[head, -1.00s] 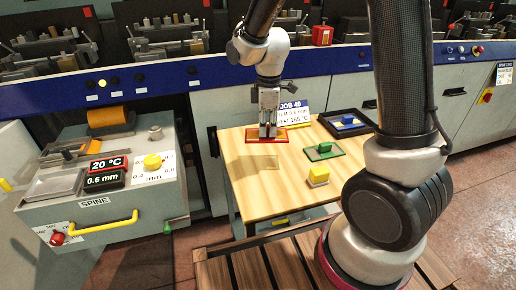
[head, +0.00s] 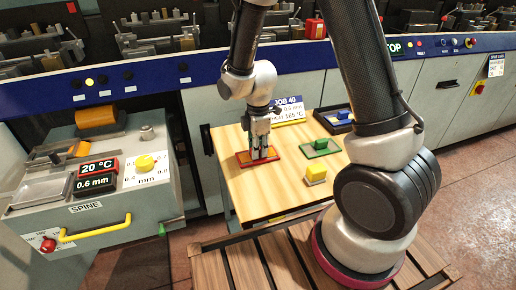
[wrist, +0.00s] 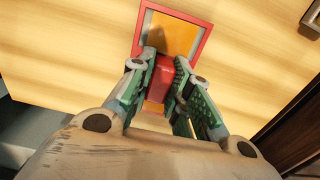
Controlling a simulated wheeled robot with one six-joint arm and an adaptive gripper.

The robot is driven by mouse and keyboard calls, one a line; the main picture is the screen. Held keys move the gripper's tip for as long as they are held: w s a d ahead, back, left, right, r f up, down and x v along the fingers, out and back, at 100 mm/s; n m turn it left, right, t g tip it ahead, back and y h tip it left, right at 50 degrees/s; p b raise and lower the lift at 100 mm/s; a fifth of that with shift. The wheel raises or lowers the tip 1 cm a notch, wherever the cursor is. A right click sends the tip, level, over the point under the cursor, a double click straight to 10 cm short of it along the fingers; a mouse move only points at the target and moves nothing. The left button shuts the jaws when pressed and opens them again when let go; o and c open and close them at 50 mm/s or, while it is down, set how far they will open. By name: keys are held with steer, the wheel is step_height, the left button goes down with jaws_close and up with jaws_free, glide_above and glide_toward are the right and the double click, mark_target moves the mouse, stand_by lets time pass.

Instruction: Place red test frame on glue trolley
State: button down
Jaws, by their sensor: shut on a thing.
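The red test frame (head: 241,163) is a flat red rim around an orange middle, with a red upright grip. My gripper (head: 260,157) is shut on that grip, pointing down over the wood-topped table (head: 240,198). The wrist view shows the red grip (wrist: 157,82) between my green-padded fingers, with the frame's rim (wrist: 204,45) beyond. The frame lies on or very close above the tabletop; I cannot tell if it touches. No label shows which item is the glue trolley. A grey unit (head: 110,221) marked SPINE stands at the left.
On the table are a green frame (head: 320,148), a yellow block (head: 316,173), and a blue-handled piece (head: 343,115) in a dark tray. A JOB 40 card (head: 288,108) stands at the back. The machine (head: 170,82) runs behind. The table's front left is clear.

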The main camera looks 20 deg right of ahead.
steer(key=c, duration=1.3)
jaws_free()
steer(key=shift+f, duration=0.1)
step_height(320, 180, up, 11)
steer(key=s+d+r+m+t, duration=0.1)
steer(key=s+d+r+m, duration=0.25)
steer(key=r, duration=0.25)
steer(key=s+d+r+m+t, duration=0.1)
steer(key=s+d+r+m, duration=0.25)
steer(key=d+r, duration=0.2)
steer(key=s+d+r+m, duration=0.1)
steer(key=s+r+m, duration=0.1)
steer(key=s+m, duration=0.1)
steer(key=s+d+r+m+t, duration=0.1)
steer(key=s+d+r+m, duration=0.1)
steer(key=s+m, duration=0.2)
steer(key=s+d+r+m+t, duration=0.1)
steer(key=s+d+m, duration=0.1)
steer(key=s+m, duration=0.2)
steer(key=shift+s+d+r, duration=0.25)
steer(key=shift+s+r, duration=0.15)
steer(key=shift+s, duration=0.25)
